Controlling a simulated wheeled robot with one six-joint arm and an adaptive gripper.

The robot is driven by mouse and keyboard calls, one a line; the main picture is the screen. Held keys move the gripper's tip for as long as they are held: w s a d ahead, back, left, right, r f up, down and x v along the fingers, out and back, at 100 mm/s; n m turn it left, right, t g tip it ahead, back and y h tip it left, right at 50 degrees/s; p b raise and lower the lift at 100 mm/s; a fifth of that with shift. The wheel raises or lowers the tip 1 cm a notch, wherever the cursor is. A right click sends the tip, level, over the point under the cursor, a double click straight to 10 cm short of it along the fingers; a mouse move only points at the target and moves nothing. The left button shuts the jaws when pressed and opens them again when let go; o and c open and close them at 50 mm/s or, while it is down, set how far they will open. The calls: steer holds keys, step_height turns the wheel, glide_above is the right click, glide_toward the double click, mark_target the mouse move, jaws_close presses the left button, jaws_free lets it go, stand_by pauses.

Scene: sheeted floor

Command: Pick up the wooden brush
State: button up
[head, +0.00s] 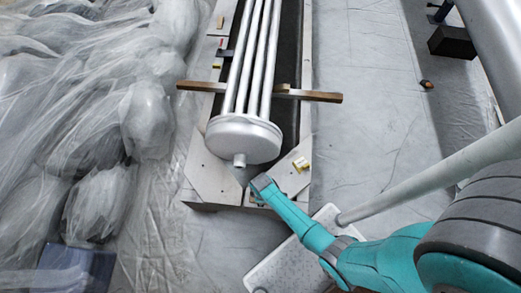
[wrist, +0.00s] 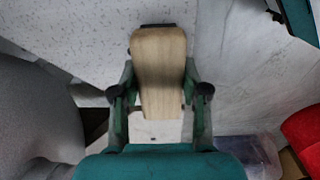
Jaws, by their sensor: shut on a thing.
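The wooden brush (wrist: 158,65) shows in the middle of the wrist view, a pale wood-grained block with a dark edge at its far end. My gripper (wrist: 160,91) has one finger on each side of it and is shut on the brush. Its bristles are not clearly visible. In the head view my teal arm reaches in from the lower right, but I cannot make out the fingers or the brush there.
A metal frame with long silver tubes and a round end cap (head: 243,139) stands at the middle in the head view. Plastic-sheeted bulky shapes (head: 145,115) fill the left. A white speckled panel (head: 290,262) lies under my arm. Sheeted floor (head: 370,110) is open to the right.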

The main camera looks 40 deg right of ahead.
step_height(320, 180, up, 10)
steer(key=shift+f, duration=0.1)
steer(key=w+r+m, duration=0.9)
steer(key=w+r, duration=0.8)
steer(key=w, duration=0.1)
steer(key=shift+w+a+r, duration=0.15)
steer(key=shift+a+r, duration=0.05)
steer(key=shift+r, duration=0.2)
steer(key=shift+f, duration=0.1)
stand_by(0.3)
